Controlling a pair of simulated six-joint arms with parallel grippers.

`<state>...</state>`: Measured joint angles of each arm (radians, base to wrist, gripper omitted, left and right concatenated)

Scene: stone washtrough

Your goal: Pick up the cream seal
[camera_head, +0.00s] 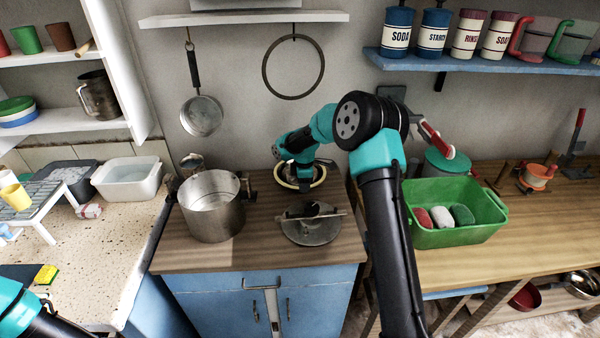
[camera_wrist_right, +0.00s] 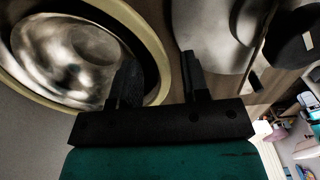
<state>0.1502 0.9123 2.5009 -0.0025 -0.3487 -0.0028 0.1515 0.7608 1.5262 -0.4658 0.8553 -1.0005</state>
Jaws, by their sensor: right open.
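The cream seal (camera_head: 319,182) is a pale ring at the back of the wooden counter. In the right wrist view the cream seal (camera_wrist_right: 151,35) runs as a pale band around a shiny round metal piece. My right gripper (camera_head: 303,178) is over the seal in the head view and hides part of it. In the right wrist view my right gripper (camera_wrist_right: 158,78) is open, with one finger over the inside of the ring and the other outside it. The band passes between the fingers in the picture; I cannot tell their height above it. My left gripper is out of view.
A metal pot (camera_head: 212,222) stands left of the seal. A round metal plate with a bar handle (camera_head: 312,228) lies in front. A green tub (camera_head: 455,236) with several coloured blocks is to the right. A pan (camera_head: 201,115) and a large ring (camera_head: 267,78) hang behind.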

